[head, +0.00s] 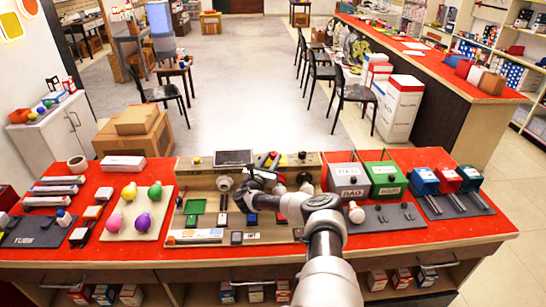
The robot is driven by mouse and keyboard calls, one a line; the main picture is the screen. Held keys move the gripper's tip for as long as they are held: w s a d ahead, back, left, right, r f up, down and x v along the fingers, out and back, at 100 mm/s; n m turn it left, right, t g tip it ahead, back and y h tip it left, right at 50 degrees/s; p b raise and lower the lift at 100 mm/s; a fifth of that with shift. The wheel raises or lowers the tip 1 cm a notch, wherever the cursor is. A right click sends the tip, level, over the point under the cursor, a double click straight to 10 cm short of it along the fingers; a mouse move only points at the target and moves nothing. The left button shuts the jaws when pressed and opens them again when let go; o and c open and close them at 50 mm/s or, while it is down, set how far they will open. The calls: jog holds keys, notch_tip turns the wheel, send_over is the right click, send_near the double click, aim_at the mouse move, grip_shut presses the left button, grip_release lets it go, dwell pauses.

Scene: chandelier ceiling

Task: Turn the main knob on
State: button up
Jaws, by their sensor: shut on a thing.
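A beige control panel (190,180) stands in the middle of the red counter, with switches, buttons and small screens on it. A round pale knob-like part (224,183) sits on its upper left, and another round part (305,178) sits on its right. I cannot tell which part is the main knob. My arm reaches over the panel from the lower right. My gripper (246,201) is low at the panel's middle, to the right of the pale round part. It is shut on a small part there, which the dark gripper mostly hides.
The red counter (440,235) holds a board of coloured bulbs (138,211) on the left. Grey and green boxes (384,179) and several small coloured boxes with levers stand on the right. A white bulb (356,214) is close to my arm. Chairs and open floor lie beyond.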

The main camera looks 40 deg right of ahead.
jog(key=shift+o, duration=0.2)
jog(key=shift+w+m+g+h, duration=0.1)
jog(key=shift+m+g+h, duration=0.3)
jog(key=shift+m+g, duration=0.15)
jog(key=shift+g, duration=0.25)
jog(key=o, duration=1)
jog(key=v, duration=1.7)
jog(key=shift+a, duration=0.2)
